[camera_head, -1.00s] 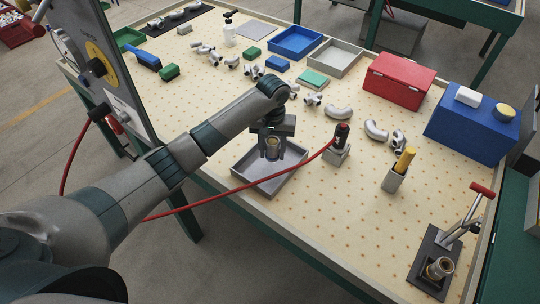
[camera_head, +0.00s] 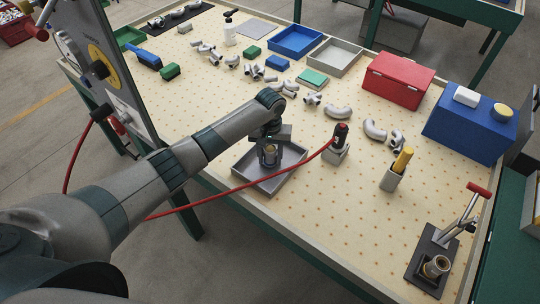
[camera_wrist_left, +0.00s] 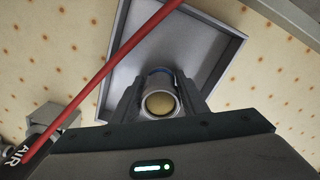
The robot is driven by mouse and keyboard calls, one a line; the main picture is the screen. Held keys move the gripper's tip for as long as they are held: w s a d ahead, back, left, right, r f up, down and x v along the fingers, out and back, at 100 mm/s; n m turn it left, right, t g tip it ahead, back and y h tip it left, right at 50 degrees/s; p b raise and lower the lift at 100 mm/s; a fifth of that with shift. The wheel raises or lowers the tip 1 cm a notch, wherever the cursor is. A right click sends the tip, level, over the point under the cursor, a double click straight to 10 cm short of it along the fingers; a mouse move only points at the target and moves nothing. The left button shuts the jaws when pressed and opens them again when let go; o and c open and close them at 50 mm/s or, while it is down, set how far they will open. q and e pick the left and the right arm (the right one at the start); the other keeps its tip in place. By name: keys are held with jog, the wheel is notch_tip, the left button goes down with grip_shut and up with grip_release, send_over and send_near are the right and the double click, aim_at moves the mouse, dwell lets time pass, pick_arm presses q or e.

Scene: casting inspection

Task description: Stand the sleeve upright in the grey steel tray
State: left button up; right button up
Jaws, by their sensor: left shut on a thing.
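The sleeve (camera_head: 270,154) is a short metal cylinder with a brassy bore, held upright between the fingers of my left gripper (camera_head: 270,158). The left wrist view also shows the sleeve (camera_wrist_left: 160,100), with a finger on each side of it. The grey steel tray (camera_head: 292,172) lies on the table under the gripper, and it fills the upper middle of the left wrist view (camera_wrist_left: 205,45). The sleeve is over the inside of the tray; I cannot tell whether its lower end touches the floor. My right gripper is not in view.
A red hose (camera_head: 240,190) crosses in front of the tray, running to a black-and-red tool in a grey holder (camera_head: 336,154). A grey holder with a yellow-handled tool (camera_head: 392,178) and a lever clamp (camera_head: 436,250) stand to the right.

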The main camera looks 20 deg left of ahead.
pick_arm(q)
jog(key=shift+f, duration=0.15)
jog(key=o, duration=1.4)
jog(key=shift+c, duration=0.2)
notch_tip(320, 180, up, 11)
jog(key=shift+r+b, duration=0.2)
jog(key=shift+b, duration=0.95)
jog(key=shift+r, duration=0.45)
